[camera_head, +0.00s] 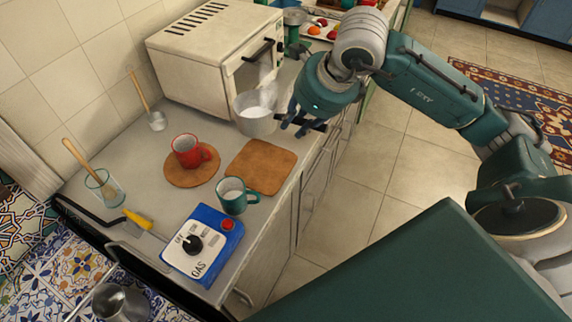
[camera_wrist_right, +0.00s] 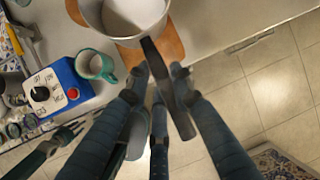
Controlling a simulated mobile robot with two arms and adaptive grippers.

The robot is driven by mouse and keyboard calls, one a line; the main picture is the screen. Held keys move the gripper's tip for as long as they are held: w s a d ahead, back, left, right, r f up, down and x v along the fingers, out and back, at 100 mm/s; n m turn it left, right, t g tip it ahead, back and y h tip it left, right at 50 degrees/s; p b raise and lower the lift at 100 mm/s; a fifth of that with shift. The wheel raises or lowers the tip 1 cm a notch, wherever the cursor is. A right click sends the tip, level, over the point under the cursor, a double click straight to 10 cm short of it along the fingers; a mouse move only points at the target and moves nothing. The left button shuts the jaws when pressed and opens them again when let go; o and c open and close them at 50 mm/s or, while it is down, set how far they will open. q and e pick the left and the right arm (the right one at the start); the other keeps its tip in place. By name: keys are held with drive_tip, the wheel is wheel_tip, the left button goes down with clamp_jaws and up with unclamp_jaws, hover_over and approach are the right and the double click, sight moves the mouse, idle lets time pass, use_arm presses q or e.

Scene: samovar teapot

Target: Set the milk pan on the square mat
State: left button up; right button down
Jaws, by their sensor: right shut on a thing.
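The milk pan (camera_head: 254,122) is a grey metal pan with white milk in it. My right gripper (camera_head: 302,122) is shut on its dark handle, and the pan appears held up in front of the white oven. In the right wrist view the fingers (camera_wrist_right: 158,76) close around the handle, with the pan (camera_wrist_right: 96,18) at the top. The square mat (camera_head: 262,166) is brown and bare, on the counter just nearer than the pan. It also shows partly behind the pan in the right wrist view (camera_wrist_right: 172,44). A dark teal part at that view's lower left looks like my left gripper (camera_wrist_right: 66,134).
A teal mug (camera_head: 234,197) stands close by the mat's near edge. A red mug (camera_head: 187,151) sits on a round mat (camera_head: 190,174) to its left. The blue gas box (camera_head: 202,245) is nearer, and the white oven (camera_head: 212,55) is behind. The counter's front edge runs along the right.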

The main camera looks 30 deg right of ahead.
wheel_tip(320, 180, down, 16)
drive_tip(key=p, duration=0.2)
drive_tip(key=shift+r+p, duration=0.2)
drive_tip(key=shift+p, duration=0.2)
drive_tip(key=c, duration=1.5)
unclamp_jaws()
drive_tip(key=shift+f, duration=0.1)
drive_tip(key=b+v, duration=0.2)
drive_tip(key=v, duration=1)
drive_tip(key=shift+b, duration=0.35)
